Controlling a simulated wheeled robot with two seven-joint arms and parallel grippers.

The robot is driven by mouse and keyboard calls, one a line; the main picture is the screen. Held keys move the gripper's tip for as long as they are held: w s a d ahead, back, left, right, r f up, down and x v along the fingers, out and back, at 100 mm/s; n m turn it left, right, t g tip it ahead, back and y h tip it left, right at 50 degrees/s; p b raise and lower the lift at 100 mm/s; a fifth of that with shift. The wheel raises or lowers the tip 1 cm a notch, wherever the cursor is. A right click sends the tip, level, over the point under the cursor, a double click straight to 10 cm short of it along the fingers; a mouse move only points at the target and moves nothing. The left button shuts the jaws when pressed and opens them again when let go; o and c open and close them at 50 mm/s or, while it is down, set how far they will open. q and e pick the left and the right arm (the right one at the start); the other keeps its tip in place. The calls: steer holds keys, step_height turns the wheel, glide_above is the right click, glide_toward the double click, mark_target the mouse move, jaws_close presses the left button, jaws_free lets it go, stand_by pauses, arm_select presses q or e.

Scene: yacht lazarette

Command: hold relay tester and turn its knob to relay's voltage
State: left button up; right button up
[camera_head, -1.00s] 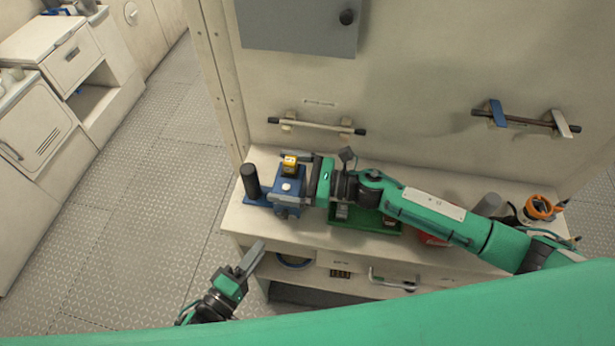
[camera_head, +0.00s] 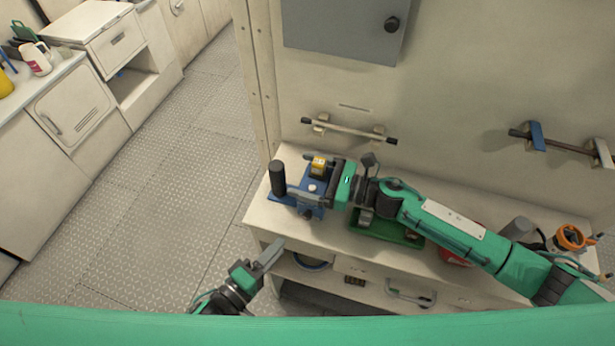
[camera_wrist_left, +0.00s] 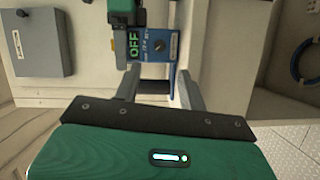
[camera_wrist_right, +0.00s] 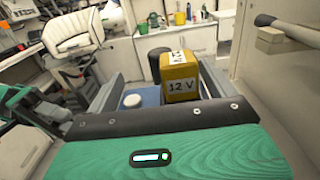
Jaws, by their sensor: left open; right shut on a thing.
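The blue relay tester (camera_head: 307,208) is at the left end of the bench, with a black cylinder (camera_head: 278,180) at its left. A yellow relay (camera_head: 318,166) sits on top; in the right wrist view it is labelled "12 V" (camera_wrist_right: 181,86). My right gripper (camera_head: 299,176) is shut on the tester, a finger on either side. My left gripper (camera_head: 276,254) is open and empty, low in front of the bench. The left wrist view shows the tester's face ahead, between and beyond the fingers, with a green "OFF" display (camera_wrist_left: 135,43) and a dark round knob (camera_wrist_left: 160,46).
On the bench are a green tray (camera_head: 375,232) partly under my right arm, a red can (camera_head: 452,259), a grey cylinder (camera_head: 516,229) and an orange-topped item (camera_head: 570,238). A rail (camera_head: 348,130) and a grey cabinet (camera_head: 340,25) are on the wall. Floor at left is clear.

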arm_select(q)
steer(key=shift+d, duration=0.1)
steer(key=m+g+y, duration=0.1)
steer(key=m+y, duration=0.4)
steer(key=m, duration=0.5)
glide_toward(306, 218)
steer(key=shift+m, duration=0.3)
steer(key=x, duration=0.8)
jaws_close()
